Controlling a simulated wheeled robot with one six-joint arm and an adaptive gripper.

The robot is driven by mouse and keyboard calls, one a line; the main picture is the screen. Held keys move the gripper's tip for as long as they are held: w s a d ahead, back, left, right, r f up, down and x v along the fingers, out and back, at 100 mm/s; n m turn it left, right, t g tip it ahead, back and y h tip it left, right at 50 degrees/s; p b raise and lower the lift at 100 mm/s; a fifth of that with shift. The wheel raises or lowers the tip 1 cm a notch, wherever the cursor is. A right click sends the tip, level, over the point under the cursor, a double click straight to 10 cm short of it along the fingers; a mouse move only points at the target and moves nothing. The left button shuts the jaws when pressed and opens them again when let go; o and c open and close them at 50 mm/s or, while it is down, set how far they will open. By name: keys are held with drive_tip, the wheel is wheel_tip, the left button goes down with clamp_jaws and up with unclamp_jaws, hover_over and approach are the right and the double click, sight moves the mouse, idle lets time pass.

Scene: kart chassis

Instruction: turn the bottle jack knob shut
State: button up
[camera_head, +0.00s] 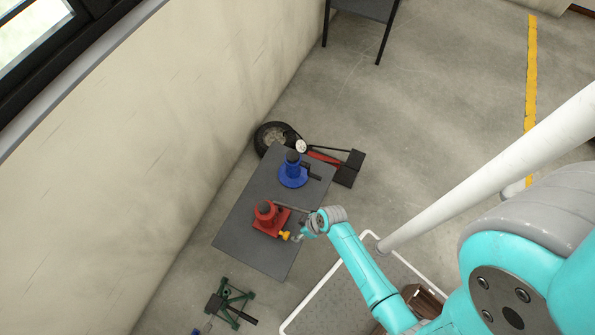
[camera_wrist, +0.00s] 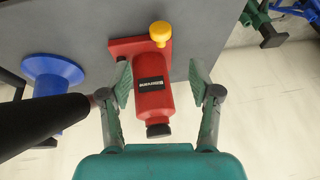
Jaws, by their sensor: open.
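A red bottle jack (camera_head: 266,213) stands on the grey table in the head view. In the wrist view the red jack (camera_wrist: 153,93) shows a black label, a black top and a yellow knob (camera_wrist: 162,33) at its base. The yellow knob also shows in the head view (camera_head: 285,235), at the jack's lower right. My gripper (camera_head: 297,237) is just right of the knob in the head view. In the wrist view my gripper (camera_wrist: 160,78) is open, one finger on each side of the jack. I cannot tell whether a finger touches the jack.
The grey table (camera_head: 238,222) also bears a blue jack (camera_head: 293,173) behind the red one. A dark bar (camera_wrist: 40,130) crosses the wrist view at left. A green stand (camera_head: 230,302) is on the floor, front left. A wheel (camera_head: 270,136) lies behind the table, near the wall.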

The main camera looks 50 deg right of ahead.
drive_tip(key=s+a+r+m+t+h, duration=0.1)
drive_tip(key=s+r+t, duration=0.3)
drive_tip(key=r, duration=0.6)
drive_tip(key=s+a+r+m+t+h, duration=0.15)
drive_tip(key=s+r, duration=0.35)
drive_tip(key=r, duration=0.6)
drive_tip(key=s+r+m+t+h, duration=0.1)
drive_tip(key=s+r+t, duration=0.3)
drive_tip(key=r, duration=0.6)
drive_tip(key=n+g+y, duration=0.2)
drive_tip(key=n+g, duration=0.2)
drive_tip(key=g, duration=0.5)
approach(288, 235)
drive_tip(key=shift+x, duration=5.25)
drive_tip(key=c, duration=1.1)
drive_tip(key=shift+d, duration=0.1)
